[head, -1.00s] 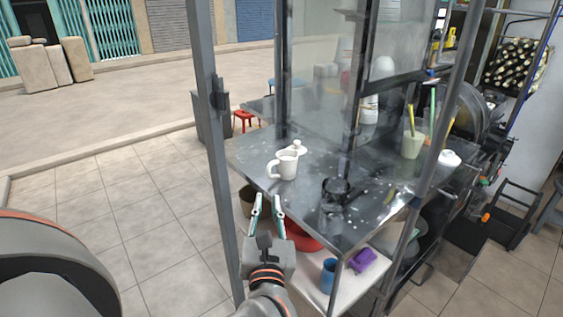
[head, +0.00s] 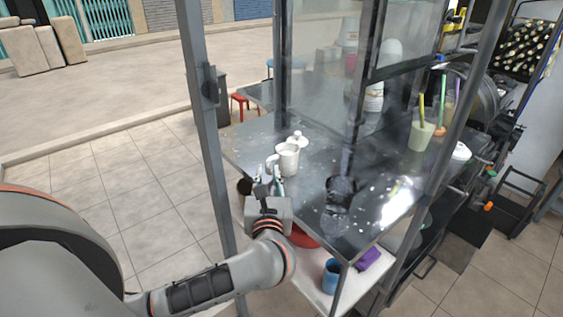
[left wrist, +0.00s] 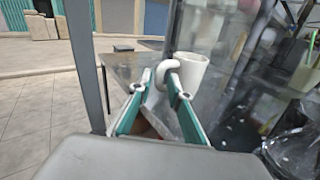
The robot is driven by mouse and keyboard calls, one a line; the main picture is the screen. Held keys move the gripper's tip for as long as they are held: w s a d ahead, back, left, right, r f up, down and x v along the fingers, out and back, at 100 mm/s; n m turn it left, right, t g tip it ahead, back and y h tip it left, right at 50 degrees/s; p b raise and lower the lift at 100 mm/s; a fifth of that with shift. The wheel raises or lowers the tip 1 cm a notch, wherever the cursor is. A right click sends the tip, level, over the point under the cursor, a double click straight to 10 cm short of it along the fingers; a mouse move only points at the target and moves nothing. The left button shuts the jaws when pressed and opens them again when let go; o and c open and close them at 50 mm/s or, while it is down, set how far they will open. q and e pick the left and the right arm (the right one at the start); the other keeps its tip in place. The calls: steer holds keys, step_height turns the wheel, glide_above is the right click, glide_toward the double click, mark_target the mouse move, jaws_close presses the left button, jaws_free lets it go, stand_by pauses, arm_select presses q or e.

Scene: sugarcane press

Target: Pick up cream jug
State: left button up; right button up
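A white jug (head: 287,158) with a looped handle stands upright near the left edge of the dark metal table (head: 310,185); I take it as the cream jug. It also shows in the left wrist view (left wrist: 192,70), its handle just beyond the fingertips. My left gripper (head: 268,183) is at the table's edge, just in front of the jug's handle side. In the left wrist view the gripper (left wrist: 161,78) is open, its fingers angled inward with a gap between the tips. I cannot tell whether a fingertip touches the handle. My right gripper is not in view.
A small white item (head: 299,138) stands right behind the jug. A metal post (head: 205,120) rises left of the table, and glass panels (head: 330,70) enclose its back. A dark glass vessel (head: 340,193) stands to the right. Below are a blue cup (head: 331,277) and purple cloth (head: 368,257).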

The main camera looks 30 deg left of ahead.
arm_select(q)
steer(key=shift+x, duration=1.05)
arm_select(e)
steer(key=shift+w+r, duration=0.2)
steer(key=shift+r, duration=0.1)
arm_select(q)
jaws_close()
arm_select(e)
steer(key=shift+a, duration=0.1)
arm_select(q)
steer(key=shift+r, duration=0.2)
step_height(320, 180, up, 19)
steer(key=p, duration=0.2)
steer(key=shift+r+p, duration=0.2)
steer(key=shift+p, duration=0.2)
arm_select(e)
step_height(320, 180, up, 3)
